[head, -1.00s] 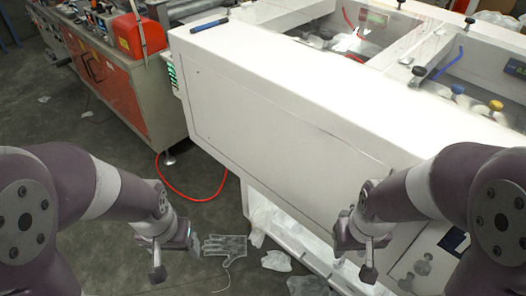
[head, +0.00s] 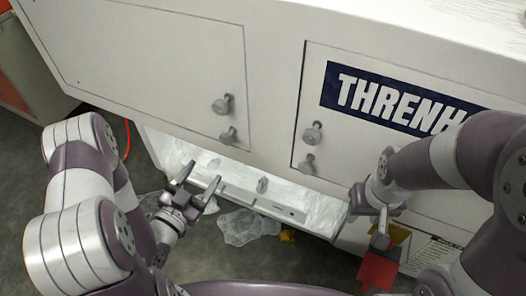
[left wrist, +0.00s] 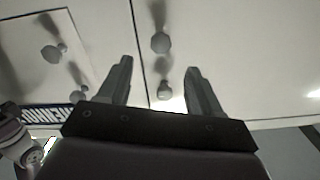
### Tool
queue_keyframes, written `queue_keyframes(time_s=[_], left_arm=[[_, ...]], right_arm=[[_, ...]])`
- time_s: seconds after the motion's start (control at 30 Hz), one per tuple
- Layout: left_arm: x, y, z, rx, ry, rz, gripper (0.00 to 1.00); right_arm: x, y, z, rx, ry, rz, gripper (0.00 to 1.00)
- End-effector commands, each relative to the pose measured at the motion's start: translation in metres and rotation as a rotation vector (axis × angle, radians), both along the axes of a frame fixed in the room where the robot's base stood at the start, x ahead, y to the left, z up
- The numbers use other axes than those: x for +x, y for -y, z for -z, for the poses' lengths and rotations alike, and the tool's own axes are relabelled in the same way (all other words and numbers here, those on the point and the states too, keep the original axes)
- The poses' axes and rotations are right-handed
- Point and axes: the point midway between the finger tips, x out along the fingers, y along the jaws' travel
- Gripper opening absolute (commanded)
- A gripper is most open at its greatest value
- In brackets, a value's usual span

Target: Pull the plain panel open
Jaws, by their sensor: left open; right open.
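The plain panel (head: 140,65) is the white, unlabelled door on the left of the machine front in the head view. It appears closed. Two grey knobs, an upper one (head: 223,104) and a lower one (head: 228,135), sit near its right edge. My left gripper (head: 198,180) is open and empty, below and left of these knobs. In the left wrist view the plain panel (left wrist: 230,60) fills the right side, and the knobs (left wrist: 160,43) show beyond and between the open fingers, apart from them. My right gripper (head: 372,212) is open at the lower right, below the labelled panel.
A second panel (head: 310,85) with a blue lettered label (head: 395,98) and two knobs (head: 312,133) is to the right. An open white bay (head: 285,200) lies below the panels. Clear film (head: 245,226) and a red tag (head: 378,272) are low down.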

Motion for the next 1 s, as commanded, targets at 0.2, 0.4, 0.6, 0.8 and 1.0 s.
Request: queue_keyframes(time_s=[0.2,0.4,0.6,0.8,1.0], left_arm=[[0.036,0.016,-0.003,-0.002,0.011,0.01,0.65],[0.084,0.032,-0.003,-0.003,0.009,0.006,0.65],[0.111,0.041,-0.003,-0.004,0.008,0.001,0.65],[0.117,0.044,-0.002,-0.005,0.005,0.001,0.65],[0.117,0.043,-0.003,-0.005,0.005,0.0,0.52]], right_arm=[[0.0,0.0,-0.002,0.0,0.001,0.0,0.43],[0.0,0.0,0.0,0.0,0.001,0.0,0.43],[0.0,0.0,0.001,0.0,0.0,0.0,0.43],[0.0,0.0,0.001,0.0,0.0,0.0,0.43],[0.0,0.0,0.001,0.0,0.0,0.0,0.43]])
